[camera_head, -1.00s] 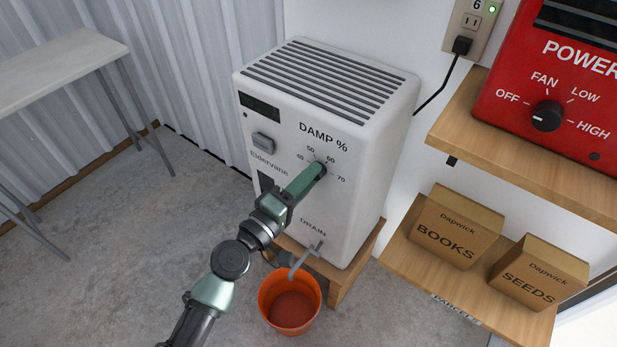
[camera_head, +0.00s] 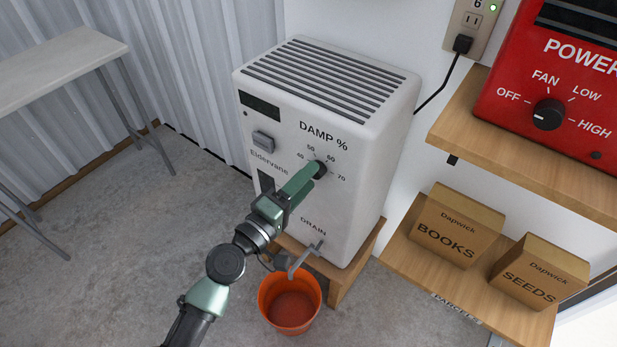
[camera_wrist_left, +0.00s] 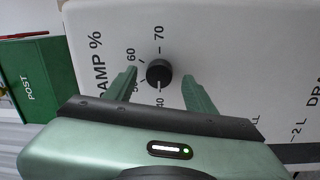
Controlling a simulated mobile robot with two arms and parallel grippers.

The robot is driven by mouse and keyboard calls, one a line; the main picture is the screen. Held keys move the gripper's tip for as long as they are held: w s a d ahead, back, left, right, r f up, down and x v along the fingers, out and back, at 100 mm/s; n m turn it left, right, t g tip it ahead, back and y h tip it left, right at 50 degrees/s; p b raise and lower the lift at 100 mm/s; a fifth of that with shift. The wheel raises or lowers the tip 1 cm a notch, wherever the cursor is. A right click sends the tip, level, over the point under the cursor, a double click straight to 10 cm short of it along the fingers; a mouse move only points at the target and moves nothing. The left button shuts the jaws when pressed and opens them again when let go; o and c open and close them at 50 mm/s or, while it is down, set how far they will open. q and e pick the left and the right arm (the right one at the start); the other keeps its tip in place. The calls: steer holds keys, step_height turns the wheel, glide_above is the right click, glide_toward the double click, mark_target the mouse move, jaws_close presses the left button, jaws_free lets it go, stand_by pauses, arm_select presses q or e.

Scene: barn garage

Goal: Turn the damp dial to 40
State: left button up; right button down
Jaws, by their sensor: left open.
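The damp dial (camera_head: 321,169) is a small black knob on the front of a white dehumidifier (camera_head: 345,210), under the words DAMP %, with marks 40, 50, 60 and 70 around it. My left gripper (camera_head: 310,172) is at the dial and partly covers it in the head view. In the left wrist view the dial (camera_wrist_left: 158,72) shows between the two green fingertips of my open left gripper (camera_wrist_left: 160,85), with a gap on each side. My right gripper is not in view.
An orange bucket (camera_head: 290,303) stands below the drain spout (camera_head: 300,262). A red heater (camera_head: 560,90) with its own dial sits on a wooden shelf (camera_head: 460,130) at right. Boxes (camera_head: 455,228) stand on a lower shelf. A table (camera_head: 60,65) is at left.

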arm_select(q)
steer(key=b+v, duration=0.1)
steer(key=v, duration=0.5)
steer(key=shift+s+a, duration=0.2)
steer(key=shift+s, duration=0.15)
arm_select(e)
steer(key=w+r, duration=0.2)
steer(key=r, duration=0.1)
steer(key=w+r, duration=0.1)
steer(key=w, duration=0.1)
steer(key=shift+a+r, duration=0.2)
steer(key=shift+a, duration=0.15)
